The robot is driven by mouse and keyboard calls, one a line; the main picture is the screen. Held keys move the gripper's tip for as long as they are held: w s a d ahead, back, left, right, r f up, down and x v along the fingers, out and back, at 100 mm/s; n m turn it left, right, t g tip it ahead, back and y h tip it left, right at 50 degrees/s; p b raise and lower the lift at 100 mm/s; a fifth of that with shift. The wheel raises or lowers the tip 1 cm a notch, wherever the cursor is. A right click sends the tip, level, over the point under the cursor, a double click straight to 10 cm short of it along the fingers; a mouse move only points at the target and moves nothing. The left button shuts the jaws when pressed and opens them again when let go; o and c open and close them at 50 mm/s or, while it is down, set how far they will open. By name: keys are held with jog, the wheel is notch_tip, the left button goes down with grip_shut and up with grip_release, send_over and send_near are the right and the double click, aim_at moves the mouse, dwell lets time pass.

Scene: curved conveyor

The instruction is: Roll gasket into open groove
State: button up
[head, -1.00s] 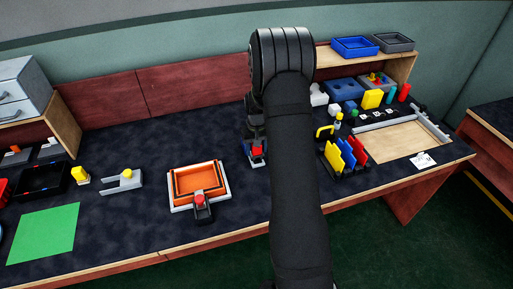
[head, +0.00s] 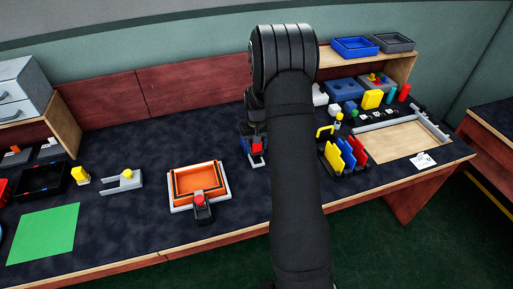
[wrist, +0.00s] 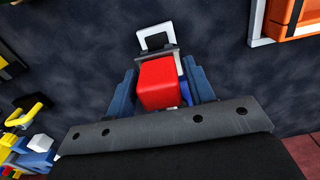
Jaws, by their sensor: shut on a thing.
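The orange frame (head: 199,181) lies in a white-rimmed fixture on the dark bench, with a black block and red knob (head: 200,199) at its front edge. A dark line runs along the orange frame; I cannot tell whether it is gasket or groove. My gripper (head: 254,148) is right of the fixture, over the bench. In the wrist view its blue fingers (wrist: 160,78) are shut on a red block (wrist: 158,86). A dark bar and a white square loop (wrist: 154,38) show just beyond the block. The fixture's corner (wrist: 285,22) is at the top right there.
Left of the fixture are a grey forked holder (head: 121,182), a yellow block (head: 80,175) and a green mat (head: 44,232). Right of my arm stand a rack of coloured plates (head: 344,154) and a wooden board (head: 403,137). Bench between fixture and gripper is clear.

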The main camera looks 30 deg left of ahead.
jog(key=shift+r, duration=2.55)
